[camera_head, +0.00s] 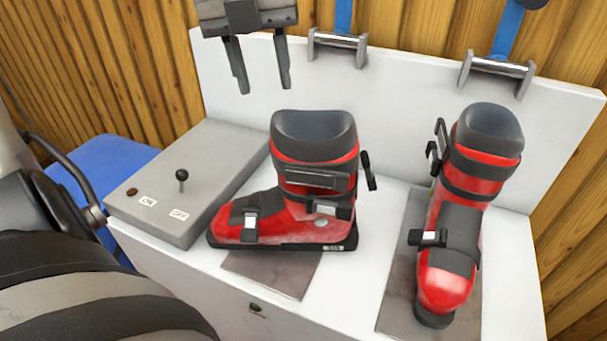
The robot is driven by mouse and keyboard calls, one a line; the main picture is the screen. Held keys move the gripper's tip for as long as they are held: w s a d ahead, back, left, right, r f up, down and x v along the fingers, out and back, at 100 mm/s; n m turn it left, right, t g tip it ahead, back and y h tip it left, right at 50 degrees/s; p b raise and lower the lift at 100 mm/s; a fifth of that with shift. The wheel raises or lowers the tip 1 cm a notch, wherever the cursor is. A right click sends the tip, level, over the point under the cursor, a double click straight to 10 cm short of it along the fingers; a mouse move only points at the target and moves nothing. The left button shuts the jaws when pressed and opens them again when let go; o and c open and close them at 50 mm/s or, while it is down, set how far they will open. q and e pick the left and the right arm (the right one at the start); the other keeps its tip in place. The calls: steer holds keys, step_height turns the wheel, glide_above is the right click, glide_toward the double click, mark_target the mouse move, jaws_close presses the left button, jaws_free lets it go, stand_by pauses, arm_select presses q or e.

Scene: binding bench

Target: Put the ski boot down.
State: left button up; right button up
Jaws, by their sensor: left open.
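One red and dark grey ski boot (300,205) stands upright on the white bench, toe to the left. Its sole lies across the back of a dark plate (270,275). A second red and grey ski boot (465,200) stands to the right on another dark plate (395,315), toe towards me. My left gripper (264,88) is at the top, above and left of the first boot's cuff. Its fingers point down, spread apart with nothing between them. My right gripper is not in view.
A grey control box (185,195) with a black-knobbed lever (182,178) stands left of the first boot. Metal roller brackets (338,45) are on the white back panel (400,85). A bare strip of bench (370,250) lies between the boots.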

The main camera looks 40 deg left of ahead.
mark_target(271, 122)
arm_select(q)
steer(key=f, duration=0.6)
steer(key=shift+w+d+f, duration=0.1)
steer(key=shift+d+f, duration=0.25)
steer(key=shift+w+d+f, duration=0.1)
steer(key=shift+f, duration=0.9)
steer(key=shift+w+d+f, duration=0.1)
steer(key=shift+w+f, duration=0.05)
steer(key=shift+f, duration=0.8)
steer(key=shift+w+d+f, duration=0.1)
steer(key=shift+f, duration=0.9)
jaws_close()
steer(key=shift+w+r, duration=0.1)
steer(key=shift+r, duration=0.05)
